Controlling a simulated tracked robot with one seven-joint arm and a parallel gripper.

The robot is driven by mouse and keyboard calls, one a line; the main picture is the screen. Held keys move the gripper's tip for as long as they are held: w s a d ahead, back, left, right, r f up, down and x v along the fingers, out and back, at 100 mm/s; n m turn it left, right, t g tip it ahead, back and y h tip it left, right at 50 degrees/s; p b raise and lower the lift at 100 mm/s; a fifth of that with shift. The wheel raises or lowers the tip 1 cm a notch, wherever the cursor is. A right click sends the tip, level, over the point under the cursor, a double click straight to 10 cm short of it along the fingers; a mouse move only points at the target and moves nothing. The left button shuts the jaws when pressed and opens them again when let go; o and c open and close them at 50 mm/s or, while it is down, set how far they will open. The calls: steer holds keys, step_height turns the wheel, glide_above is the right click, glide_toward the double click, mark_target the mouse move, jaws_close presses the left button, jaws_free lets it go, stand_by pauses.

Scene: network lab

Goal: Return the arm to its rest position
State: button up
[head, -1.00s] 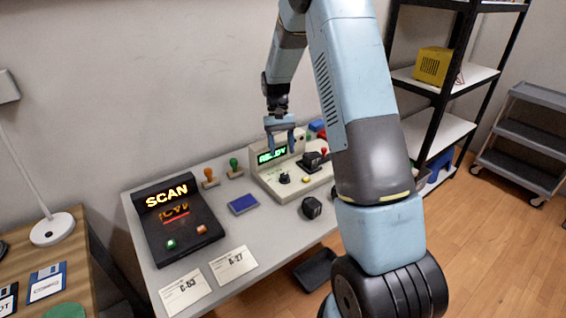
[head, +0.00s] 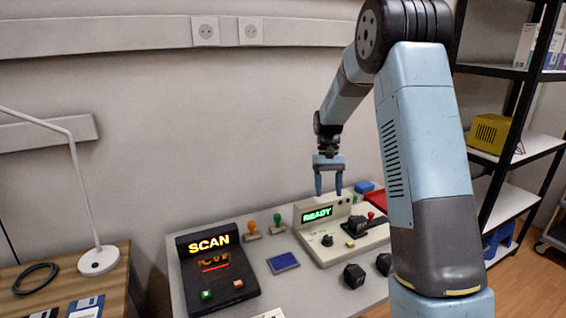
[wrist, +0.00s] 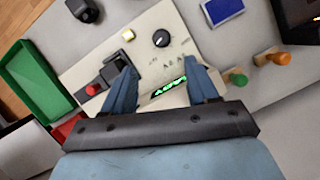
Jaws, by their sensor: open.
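My gripper (head: 329,184) hangs over the back of the grey table, fingers pointing down, open and empty. My arm bends up and over on the right side of the head view, hiding part of the table and shelf.
A black SCAN console (head: 219,267), orange stamp (head: 252,228), green stamp (head: 277,224) and blue pad (head: 283,262) are on the table. A lamp (head: 98,260) stands left; a black shelf (head: 527,143) stands right. A green tray (wrist: 33,80) shows in the wrist view.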

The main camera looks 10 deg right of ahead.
steer(key=s+r+t, duration=0.2)
steer(key=s+r, duration=0.5)
steer(key=r, duration=0.3)
steer(key=s+r+t, duration=0.3)
steer(key=s+r, duration=0.1)
steer(key=s, duration=0.9)
steer(key=s+r+t, duration=0.4)
steer(key=s+r, duration=0.1)
steer(key=s, duration=0.8)
steer(key=shift+s+a+n+t, duration=0.3)
steer(key=shift+s+a, duration=0.05)
